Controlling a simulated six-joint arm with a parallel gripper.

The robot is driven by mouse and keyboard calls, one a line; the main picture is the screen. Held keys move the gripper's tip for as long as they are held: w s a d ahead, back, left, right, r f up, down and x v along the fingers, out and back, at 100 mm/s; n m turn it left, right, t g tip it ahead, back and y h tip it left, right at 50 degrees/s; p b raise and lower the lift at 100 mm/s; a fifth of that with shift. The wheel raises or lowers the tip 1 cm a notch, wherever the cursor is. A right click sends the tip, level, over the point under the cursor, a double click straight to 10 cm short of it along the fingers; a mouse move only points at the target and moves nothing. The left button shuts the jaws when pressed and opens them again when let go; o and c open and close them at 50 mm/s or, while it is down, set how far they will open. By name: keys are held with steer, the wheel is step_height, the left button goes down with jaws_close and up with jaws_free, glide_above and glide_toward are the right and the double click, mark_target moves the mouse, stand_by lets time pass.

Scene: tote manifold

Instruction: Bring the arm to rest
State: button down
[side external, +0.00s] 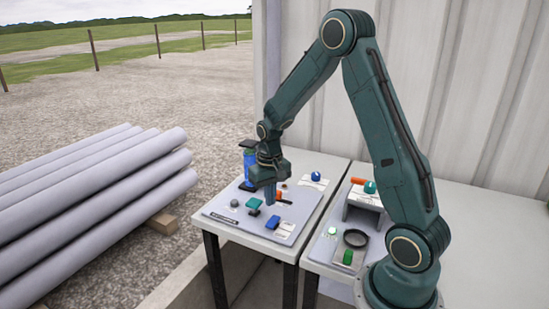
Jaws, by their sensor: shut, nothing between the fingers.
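My gripper (270,192) points down over the grey board (222,213) on the left table. Its fingers are together, with nothing seen between them. It hangs just in front of a blue cylinder with a dark top (249,152) at the back left of the board. An orange-and-black piece (284,199) lies just right of the fingertips. I cannot tell how high the fingertips are above the board.
A blue ball (315,176) sits at the left table's back right. A corrugated wall (440,90) stands behind.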

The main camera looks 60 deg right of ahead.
steer(key=s+a+r+n+t, duration=0.2)
steer(key=s+a+r, duration=0.45)
steer(key=r, duration=0.35)
steer(key=s+a+r+n+t, duration=0.2)
steer(key=s+a+r, duration=0.3)
steer(key=a+r, duration=0.3)
steer(key=s+a+r+n+t, duration=0.1)
steer(key=s+r+n, duration=0.1)
steer(key=s, duration=0.5)
steer(key=shift+s+a+r+t, duration=0.2)
steer(key=shift+s+r+t, duration=0.15)
steer(key=shift+r, duration=0.1)
steer(key=shift+w, duration=0.15)
